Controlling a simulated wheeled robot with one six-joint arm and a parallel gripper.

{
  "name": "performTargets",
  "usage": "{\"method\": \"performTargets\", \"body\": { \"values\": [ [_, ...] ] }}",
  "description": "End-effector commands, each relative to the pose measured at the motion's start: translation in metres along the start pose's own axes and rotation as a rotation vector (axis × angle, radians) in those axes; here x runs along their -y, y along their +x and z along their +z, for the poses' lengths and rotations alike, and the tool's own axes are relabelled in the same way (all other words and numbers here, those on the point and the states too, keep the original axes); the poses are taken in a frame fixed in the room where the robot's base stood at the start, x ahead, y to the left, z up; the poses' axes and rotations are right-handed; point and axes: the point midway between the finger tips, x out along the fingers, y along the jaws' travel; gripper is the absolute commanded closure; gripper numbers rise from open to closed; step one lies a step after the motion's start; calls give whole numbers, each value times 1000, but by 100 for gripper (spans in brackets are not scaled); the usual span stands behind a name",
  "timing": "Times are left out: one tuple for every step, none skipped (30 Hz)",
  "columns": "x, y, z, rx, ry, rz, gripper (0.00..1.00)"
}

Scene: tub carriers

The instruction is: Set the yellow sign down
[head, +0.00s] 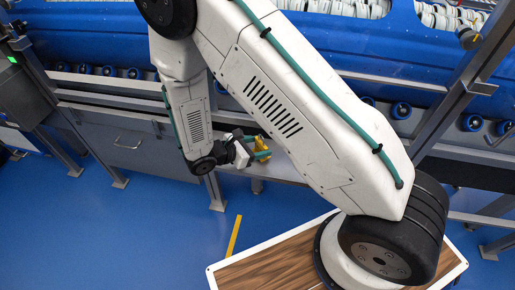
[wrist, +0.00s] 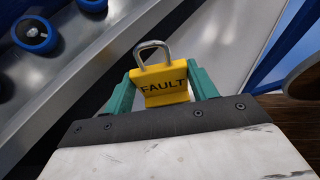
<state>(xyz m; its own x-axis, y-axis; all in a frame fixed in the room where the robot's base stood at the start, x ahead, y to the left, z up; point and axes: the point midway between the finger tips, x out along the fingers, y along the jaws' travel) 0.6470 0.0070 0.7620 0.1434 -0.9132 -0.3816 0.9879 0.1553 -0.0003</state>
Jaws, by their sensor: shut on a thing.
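The yellow sign (wrist: 162,84) reads FAULT and has a metal loop on its top. My gripper (wrist: 163,90) is shut on it, with a green finger at each side in the wrist view. In the head view the sign (head: 262,152) is small and partly hidden by my gripper (head: 253,150). It shows in front of a grey metal ledge (head: 285,168). I cannot tell whether the sign touches the ledge or is above it.
A blue carrier frame (head: 90,40) with white items runs along the back. Blue rollers (head: 400,110) line the rail below it. Grey posts (head: 465,75) stand at right. The blue floor (head: 120,235) is clear at left, with a yellow strip (head: 234,236).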

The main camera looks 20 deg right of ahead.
Motion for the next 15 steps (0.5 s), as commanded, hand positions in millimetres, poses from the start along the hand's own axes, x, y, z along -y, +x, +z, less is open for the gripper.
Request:
{"method": "performTargets", "body": {
  "values": [
    [0, 3, -7, 1, -2, 0, 65],
    [0, 4, -9, 1, 0, 0, 65],
    [0, 4, -11, 0, 1, 0, 65],
    [0, 4, -11, 0, 2, 0, 65],
    [0, 4, -11, 0, 2, 0, 65],
    [0, 4, -11, 0, 2, 1, 65],
    [0, 4, -11, 0, 2, 1, 65],
    [0, 4, -11, 0, 2, 1, 65],
    [0, 4, -11, 0, 2, 1, 65],
    [0, 4, -11, 0, 2, 0, 65],
    [0, 4, -12, 0, 2, 0, 65],
    [0, 5, -13, 0, 1, 0, 65],
    [0, 5, -13, 0, 2, 0, 40],
    [0, 5, -13, 0, 2, 0, 32],
    [0, 5, -13, 0, 2, 0, 21]
  ]
}}
